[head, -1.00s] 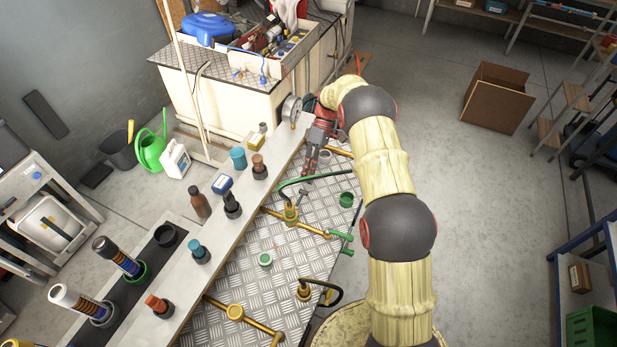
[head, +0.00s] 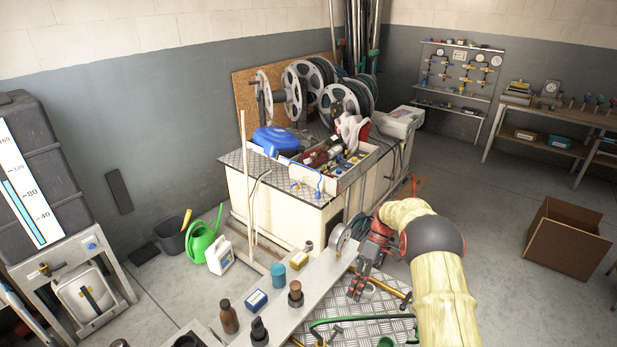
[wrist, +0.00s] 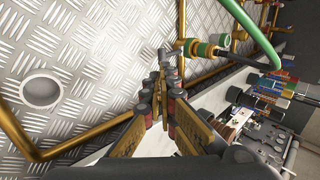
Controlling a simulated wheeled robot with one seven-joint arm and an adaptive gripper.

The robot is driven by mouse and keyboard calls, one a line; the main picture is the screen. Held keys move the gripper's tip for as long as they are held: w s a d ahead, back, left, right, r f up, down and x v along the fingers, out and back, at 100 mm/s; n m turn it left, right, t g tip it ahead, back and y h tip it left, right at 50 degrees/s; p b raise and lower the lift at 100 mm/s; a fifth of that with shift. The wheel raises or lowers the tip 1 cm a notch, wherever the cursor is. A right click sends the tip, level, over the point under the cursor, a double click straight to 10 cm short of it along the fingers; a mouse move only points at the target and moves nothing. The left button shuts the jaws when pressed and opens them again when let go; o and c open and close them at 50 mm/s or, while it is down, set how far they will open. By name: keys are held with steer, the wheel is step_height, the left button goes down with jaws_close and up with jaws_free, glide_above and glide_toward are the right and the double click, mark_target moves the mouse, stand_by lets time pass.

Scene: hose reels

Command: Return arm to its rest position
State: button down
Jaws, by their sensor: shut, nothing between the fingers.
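My arm, in pale yellow covers with dark joints, comes in from the lower right of the head view. My gripper (head: 357,286) hangs at its end, pointing down over the bench's diamond-plate top (head: 385,331). In the wrist view my gripper (wrist: 165,85) shows its two fingers meeting at the tips, with nothing held. The fingers appear above the plate, apart from the brass pipe (wrist: 70,148) and the green hose (wrist: 250,32). How high the fingertips are above the plate is hard to tell.
A grey ledge (head: 318,288) with bottles and cups runs along the plate's left side. A round gauge (head: 341,238) stands close to my gripper. A cream cabinet (head: 290,215) with hose reels (head: 305,80) stands behind. Open floor with a cardboard box (head: 567,240) lies to the right.

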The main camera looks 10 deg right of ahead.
steer(key=s+d+f+m+h, duration=0.1)
steer(key=s+f+m, duration=0.25)
steer(key=m, duration=0.25)
steer(key=s+a+r+m+t+h+b, duration=0.1)
steer(key=s+r+t+b, duration=0.2)
steer(key=s+r, duration=0.3)
steer(key=s+a+r+m+t+h+b, duration=0.1)
steer(key=s+r+t+b, duration=0.3)
steer(key=s, duration=0.9)
steer(key=s+a+r+m+t+h+b, duration=0.1)
steer(key=s+a+r+t+h+b, duration=0.1)
steer(key=s+r+b, duration=0.4)
steer(key=s+a+r+t, duration=0.1)
steer(key=s+r+t, duration=0.1)
steer(key=s+r, duration=0.2)
steer(key=shift+s+a+h, duration=0.15)
steer(key=shift+a+h, duration=0.1)
steer(key=shift+h, duration=0.05)
